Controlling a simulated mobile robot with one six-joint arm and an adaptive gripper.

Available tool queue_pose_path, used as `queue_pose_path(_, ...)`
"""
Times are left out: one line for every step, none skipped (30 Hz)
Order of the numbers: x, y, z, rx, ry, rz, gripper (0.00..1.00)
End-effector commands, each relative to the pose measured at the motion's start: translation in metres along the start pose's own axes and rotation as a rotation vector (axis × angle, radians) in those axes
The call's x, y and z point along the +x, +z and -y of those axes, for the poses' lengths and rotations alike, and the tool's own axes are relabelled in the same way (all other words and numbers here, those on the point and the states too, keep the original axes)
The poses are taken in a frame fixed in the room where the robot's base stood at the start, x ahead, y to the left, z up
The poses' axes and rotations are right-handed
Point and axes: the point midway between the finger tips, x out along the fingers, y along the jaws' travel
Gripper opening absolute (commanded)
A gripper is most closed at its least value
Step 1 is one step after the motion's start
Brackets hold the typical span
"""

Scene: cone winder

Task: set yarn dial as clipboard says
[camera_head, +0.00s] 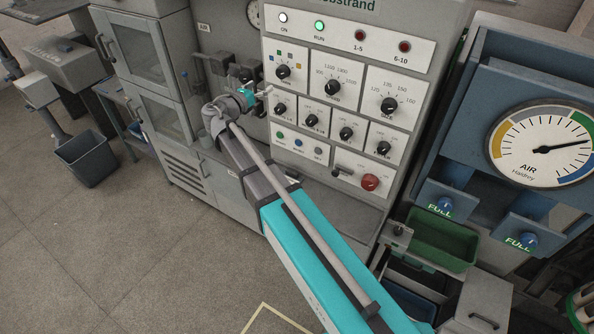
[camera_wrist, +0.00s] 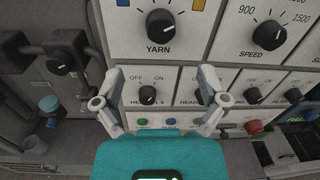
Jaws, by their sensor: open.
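The yarn dial (camera_head: 283,72) is a round black knob at the upper left of the grey panel, with coloured marks around it. In the wrist view the yarn dial (camera_wrist: 160,25) sits above the word YARN, with a blue mark at its left and an orange mark at its right. Its exact setting is hard to read. My gripper (camera_wrist: 160,76) is open and empty, its fingertips apart below the yarn dial and either side of a heater knob (camera_wrist: 146,99). In the head view my gripper (camera_head: 262,92) is close to the panel's left edge. No clipboard is visible.
Other knobs crowd the panel, including the speed dial (camera_wrist: 268,35). A red button (camera_head: 370,182) is at its lower right. Valve fittings (camera_head: 236,72) stick out left of the panel. A blue air gauge unit (camera_head: 540,145) stands right. Open floor lies left.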

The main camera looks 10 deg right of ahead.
Motion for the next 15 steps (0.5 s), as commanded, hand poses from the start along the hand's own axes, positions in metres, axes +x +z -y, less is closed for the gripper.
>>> queue_pose_path(-0.008, 0.000, 0.001, 0.000, 0.001, 0.000, 0.92)
queue_pose_path(-0.013, 0.000, 0.001, 0.000, 0.001, 0.000, 0.92)
queue_pose_path(-0.018, 0.000, 0.001, 0.000, 0.002, 0.000, 0.92)
queue_pose_path(-0.023, 0.000, 0.001, 0.000, 0.002, 0.000, 0.92)
queue_pose_path(-0.027, 0.000, 0.001, 0.000, 0.001, 0.000, 0.92)
queue_pose_path(-0.032, 0.000, 0.001, 0.000, 0.001, 0.000, 0.92)
queue_pose_path(-0.036, 0.000, 0.001, 0.000, 0.002, 0.000, 0.92)
queue_pose_path(-0.037, -0.004, 0.002, 0.006, -0.001, -0.004, 0.92)
queue_pose_path(-0.034, -0.012, 0.004, 0.025, -0.007, -0.018, 0.92)
queue_pose_path(-0.032, -0.016, 0.006, 0.037, -0.011, -0.027, 0.92)
queue_pose_path(-0.031, -0.020, 0.008, 0.050, -0.015, -0.035, 0.92)
queue_pose_path(-0.030, -0.025, 0.010, 0.066, -0.020, -0.046, 0.92)
queue_pose_path(-0.029, -0.029, 0.012, 0.079, -0.023, -0.055, 0.92)
queue_pose_path(-0.029, -0.033, 0.014, 0.091, -0.027, -0.063, 0.92)
queue_pose_path(-0.028, -0.038, 0.016, 0.108, -0.031, -0.074, 0.92)
